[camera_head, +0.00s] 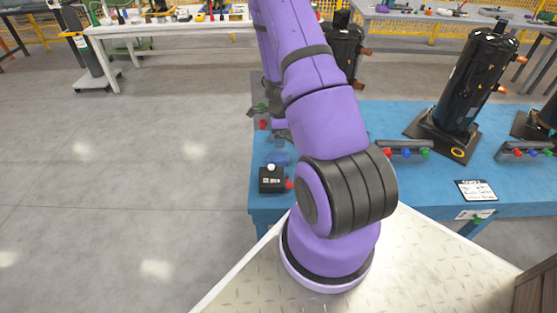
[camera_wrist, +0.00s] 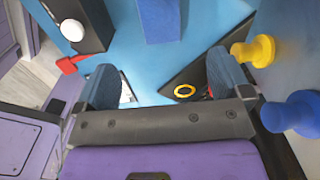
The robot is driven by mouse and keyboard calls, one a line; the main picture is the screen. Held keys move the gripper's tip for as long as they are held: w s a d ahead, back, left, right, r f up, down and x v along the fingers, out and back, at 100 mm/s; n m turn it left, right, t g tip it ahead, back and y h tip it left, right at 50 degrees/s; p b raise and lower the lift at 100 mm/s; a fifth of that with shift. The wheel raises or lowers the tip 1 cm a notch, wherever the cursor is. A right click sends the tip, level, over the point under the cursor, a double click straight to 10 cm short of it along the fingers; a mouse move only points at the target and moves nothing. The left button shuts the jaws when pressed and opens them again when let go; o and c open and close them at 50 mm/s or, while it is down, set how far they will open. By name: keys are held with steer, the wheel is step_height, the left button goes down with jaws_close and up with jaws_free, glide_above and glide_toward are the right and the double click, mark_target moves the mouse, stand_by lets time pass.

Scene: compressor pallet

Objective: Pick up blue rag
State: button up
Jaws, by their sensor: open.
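The blue rag looks to be the darker blue block-like piece (camera_wrist: 160,20) at the top centre of the wrist view, on the lighter blue table. In the head view a small blue patch (camera_head: 280,158) behind the black box seems to be the same rag, partly hidden by my arm. My gripper (camera_wrist: 160,62) is open, with nothing between its two blue-grey fingers. The rag lies beyond the fingertips, roughly in line with the gap. I cannot tell the height of the gripper above the table. In the head view my arm largely hides the gripper.
A black box (camera_head: 271,180) with a white knob and red lever stands beside the rag; it also shows in the wrist view (camera_wrist: 85,22). Yellow (camera_wrist: 256,50) and blue (camera_wrist: 290,113) knobs are near the right finger. A black compressor (camera_head: 476,80) stands on the table's right.

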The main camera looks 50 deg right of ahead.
mark_target(281, 156)
steer(key=shift+s+d+f+m, duration=0.15)
steer(key=shift+s+d+f, duration=0.1)
steer(key=shift+f, duration=0.25)
steer(key=shift+s+d+f+m, duration=0.1)
steer(key=shift+s+f+m, duration=0.1)
steer(key=shift+f, duration=0.25)
step_height(281, 156, down, 10)
steer(key=shift+w+f, duration=0.1)
steer(key=shift+f, duration=0.15)
steer(key=c, duration=1.1)
steer(key=shift+o, duration=0.2)
step_height(281, 156, up, 10)
steer(key=shift+r, duration=0.1)
